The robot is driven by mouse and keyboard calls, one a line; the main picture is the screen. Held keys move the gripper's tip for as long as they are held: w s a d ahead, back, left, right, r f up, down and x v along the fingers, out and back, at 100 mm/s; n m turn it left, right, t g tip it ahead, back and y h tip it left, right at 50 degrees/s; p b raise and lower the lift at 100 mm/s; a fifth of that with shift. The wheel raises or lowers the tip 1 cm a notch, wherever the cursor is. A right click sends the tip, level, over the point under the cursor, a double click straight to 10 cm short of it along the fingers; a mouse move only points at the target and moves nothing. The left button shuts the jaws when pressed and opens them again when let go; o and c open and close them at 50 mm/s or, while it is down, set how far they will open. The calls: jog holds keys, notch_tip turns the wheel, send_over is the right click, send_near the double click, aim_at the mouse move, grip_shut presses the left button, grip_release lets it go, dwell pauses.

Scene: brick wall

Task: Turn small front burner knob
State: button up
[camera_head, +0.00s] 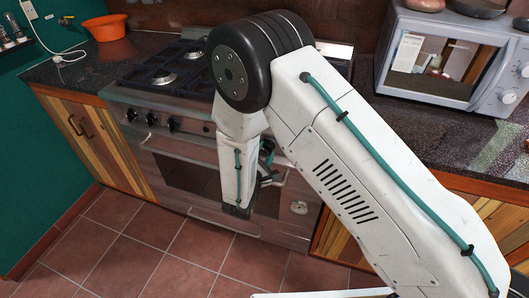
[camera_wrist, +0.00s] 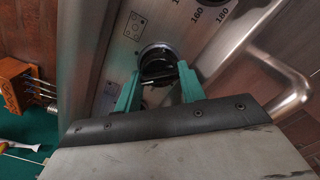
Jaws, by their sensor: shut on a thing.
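The stove (camera_head: 165,95) stands at the back, with black knobs along its front panel, such as one at the left (camera_head: 151,119). In the wrist view, a dark round knob (camera_wrist: 157,62) sits in the steel panel beside a small printed burner symbol. My gripper (camera_wrist: 158,80) has its two teal fingers on either side of this knob, shut on it. The fingers partly cover the knob's lower edge. In the camera_head view my arm hides this knob and most of my gripper, and only a bit of teal and dark parts shows.
A steel oven handle (camera_wrist: 285,75) runs close to the right of my gripper. Printed numbers lie above it on the panel. A microwave (camera_head: 450,62) stands on the right counter, and an orange bowl (camera_head: 105,27) on the left one. The tiled floor (camera_head: 110,250) in front is clear.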

jog(key=shift+m, duration=4.1)
jog(key=o, duration=1)
jog(key=shift+c, duration=0.2)
